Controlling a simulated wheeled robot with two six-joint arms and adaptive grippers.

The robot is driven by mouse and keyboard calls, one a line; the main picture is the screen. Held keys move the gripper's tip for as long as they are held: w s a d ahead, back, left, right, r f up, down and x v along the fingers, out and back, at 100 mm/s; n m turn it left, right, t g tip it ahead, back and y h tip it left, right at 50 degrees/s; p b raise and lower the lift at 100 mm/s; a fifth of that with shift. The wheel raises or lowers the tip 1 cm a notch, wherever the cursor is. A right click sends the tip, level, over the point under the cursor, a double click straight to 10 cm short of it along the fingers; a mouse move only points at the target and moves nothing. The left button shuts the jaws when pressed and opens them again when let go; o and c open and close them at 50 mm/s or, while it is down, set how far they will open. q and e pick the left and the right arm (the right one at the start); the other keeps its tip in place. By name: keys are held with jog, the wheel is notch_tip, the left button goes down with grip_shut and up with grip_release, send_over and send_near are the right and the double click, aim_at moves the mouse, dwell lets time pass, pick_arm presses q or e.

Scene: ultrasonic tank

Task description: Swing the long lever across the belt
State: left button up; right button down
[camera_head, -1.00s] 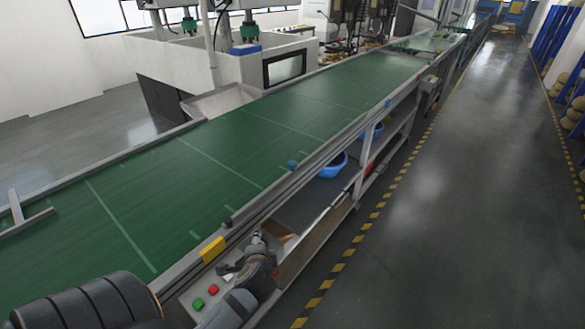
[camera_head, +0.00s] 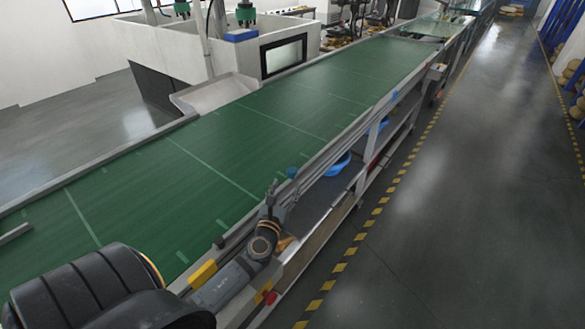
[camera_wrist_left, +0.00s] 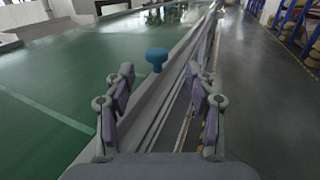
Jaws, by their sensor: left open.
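A blue round knob (camera_head: 291,172) stands at the near rail of the green belt (camera_head: 150,190). The knob (camera_wrist_left: 157,57) also shows ahead in the left wrist view, on a short stem. I cannot tell the rest of the lever apart from the grey rails. My left gripper (camera_head: 273,190) is over the near rail, a little nearer to me than the knob. In the left wrist view its fingers (camera_wrist_left: 160,80) are spread, with the knob beyond and between them and nothing held. My right gripper is not in view.
A yellow block (camera_head: 202,274) sits on the near rail. A red button (camera_head: 270,297) shows below my left arm. A blue basin (camera_head: 337,164) is under the belt. A white machine housing (camera_head: 200,60) stands behind it. The aisle floor (camera_head: 450,220) at right is clear.

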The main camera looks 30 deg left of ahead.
aim_at(290, 174)
pick_arm(q)
jog(key=x, duration=0.5)
jog(key=shift+a+f, duration=0.25)
jog(key=x, duration=0.4)
jog(key=shift+w+a+f+p, duration=0.1)
jog(key=shift+a+f+p, duration=0.05)
jog(key=shift+f+p, duration=0.2)
jog(key=shift+w+r, duration=0.1)
jog(key=shift+c, duration=1)
jog(key=c, duration=0.5)
grip_shut()
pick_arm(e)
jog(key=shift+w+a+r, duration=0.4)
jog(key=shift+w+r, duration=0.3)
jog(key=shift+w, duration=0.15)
